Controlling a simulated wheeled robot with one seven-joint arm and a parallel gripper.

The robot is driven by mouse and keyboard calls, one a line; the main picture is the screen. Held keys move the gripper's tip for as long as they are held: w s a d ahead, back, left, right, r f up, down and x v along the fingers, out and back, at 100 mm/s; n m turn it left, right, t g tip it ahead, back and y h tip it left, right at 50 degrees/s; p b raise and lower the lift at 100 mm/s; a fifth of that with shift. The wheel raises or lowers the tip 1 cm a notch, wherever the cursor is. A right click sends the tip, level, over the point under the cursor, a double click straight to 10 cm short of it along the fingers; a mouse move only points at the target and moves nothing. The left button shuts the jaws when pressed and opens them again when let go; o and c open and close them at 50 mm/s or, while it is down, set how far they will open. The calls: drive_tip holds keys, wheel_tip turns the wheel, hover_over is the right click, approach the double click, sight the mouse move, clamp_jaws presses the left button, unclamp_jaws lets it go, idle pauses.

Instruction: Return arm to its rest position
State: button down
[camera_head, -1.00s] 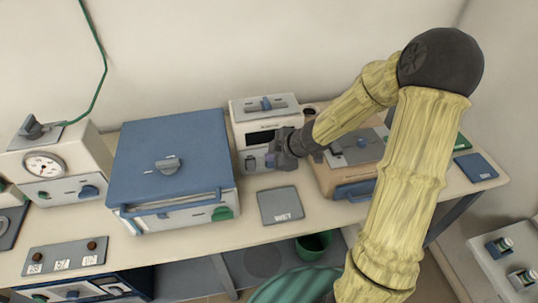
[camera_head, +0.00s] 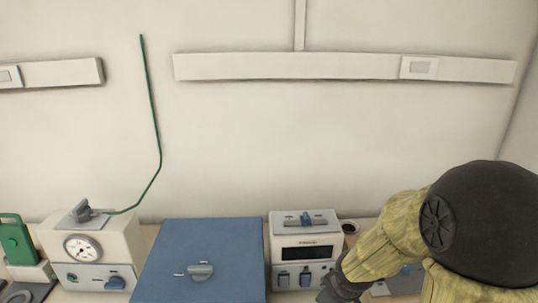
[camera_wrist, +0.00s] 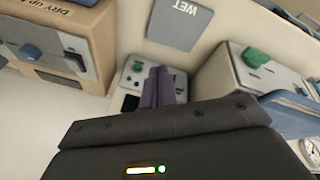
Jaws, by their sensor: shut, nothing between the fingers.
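My gripper (camera_wrist: 158,88) shows in the wrist view with its two purple-grey fingers together and nothing between them. In the head view, only its dark wrist part (camera_head: 338,290) shows at the bottom edge, to the lower right of the small white device (camera_head: 304,250); the fingertips are hidden there. My arm's dark elbow and yellow-sleeved links fill the lower right of the head view. In the wrist view, the fingers overlap the knobbed panel of the white device (camera_wrist: 133,74), and I cannot tell the gap.
The blue-topped furnace (camera_head: 203,255) stands left of the white device; the dial unit (camera_head: 90,240) is farther left. In the wrist view, a "WET" plate (camera_wrist: 180,20), a brown box (camera_wrist: 85,25) and a green-knobbed furnace front (camera_wrist: 250,78) surround the gripper.

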drive_tip(key=s+r+m+g, duration=0.1)
drive_tip(key=s+r+m, duration=0.2)
drive_tip(key=s+m, duration=0.3)
drive_tip(key=shift+s+a+m, duration=0.4)
drive_tip(key=shift+s, duration=0.6)
